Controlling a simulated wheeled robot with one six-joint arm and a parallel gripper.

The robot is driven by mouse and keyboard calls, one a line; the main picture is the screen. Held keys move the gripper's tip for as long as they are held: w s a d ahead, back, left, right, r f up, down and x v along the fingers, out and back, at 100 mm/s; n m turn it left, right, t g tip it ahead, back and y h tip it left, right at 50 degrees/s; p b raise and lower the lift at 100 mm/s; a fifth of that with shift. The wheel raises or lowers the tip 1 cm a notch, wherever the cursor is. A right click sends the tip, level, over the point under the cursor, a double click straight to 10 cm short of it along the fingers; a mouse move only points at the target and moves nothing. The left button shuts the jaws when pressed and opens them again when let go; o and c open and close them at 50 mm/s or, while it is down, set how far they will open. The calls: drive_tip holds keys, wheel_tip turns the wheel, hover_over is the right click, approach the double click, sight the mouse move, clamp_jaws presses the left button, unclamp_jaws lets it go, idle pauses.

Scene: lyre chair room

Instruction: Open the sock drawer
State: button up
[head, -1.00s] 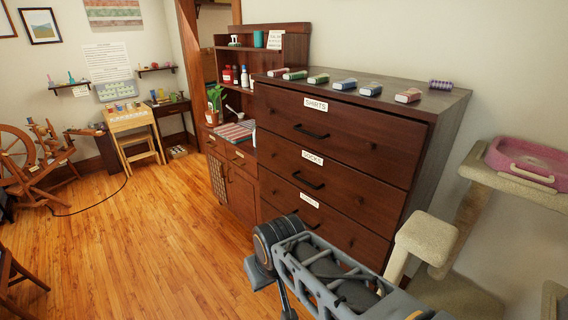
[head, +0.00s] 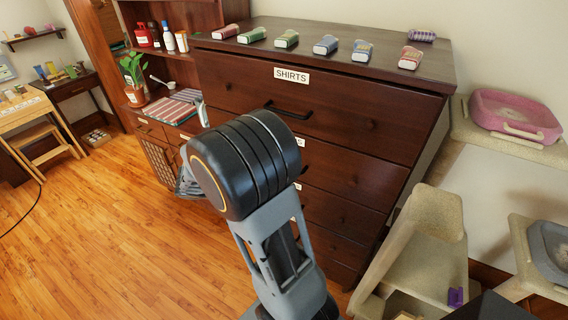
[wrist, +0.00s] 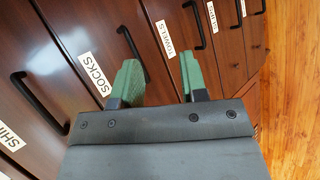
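The sock drawer (head: 345,170) is the second drawer down in a dark red-brown dresser, and its front looks flush with the drawer below. In the head view my arm hides its handle and most of its label. In the wrist view the white SOCKS label (wrist: 95,74) is left of my gripper. The black sock drawer handle (wrist: 127,40) lies just beyond the left fingertip, partly covered by it. My gripper (wrist: 160,80) has green fingertips spread apart with nothing between them. I cannot tell whether a finger touches the handle.
The SHIRTS drawer (head: 290,92) is above, with its own handle (head: 290,112). The TOWELS label (wrist: 165,38) marks the drawer below. Several small folded items (head: 326,45) lie on top. A beige cat tree (head: 425,235) stands close at right. Open wood floor (head: 110,235) is at left.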

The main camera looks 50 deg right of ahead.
drive_tip(key=w+d+f+n+h+p, duration=0.1)
drive_tip(key=w+d+f+h+p, duration=0.1)
drive_tip(key=w+d+f+h, duration=0.3)
drive_tip(key=shift+t+h, duration=0.4)
drive_tip(key=shift+h, duration=0.2)
drive_tip(key=p+x, duration=0.1)
drive_tip(key=x, duration=0.3)
drive_tip(key=w+r+p+x, duration=0.1)
drive_tip(key=x, duration=0.4)
drive_tip(key=p+x, duration=0.1)
drive_tip(key=x, duration=0.4)
drive_tip(key=shift+w+d+r, duration=0.1)
drive_tip(key=shift+w+d, duration=0.05)
drive_tip(key=shift+d, duration=0.35)
drive_tip(key=shift+c, duration=0.3)
clamp_jaws()
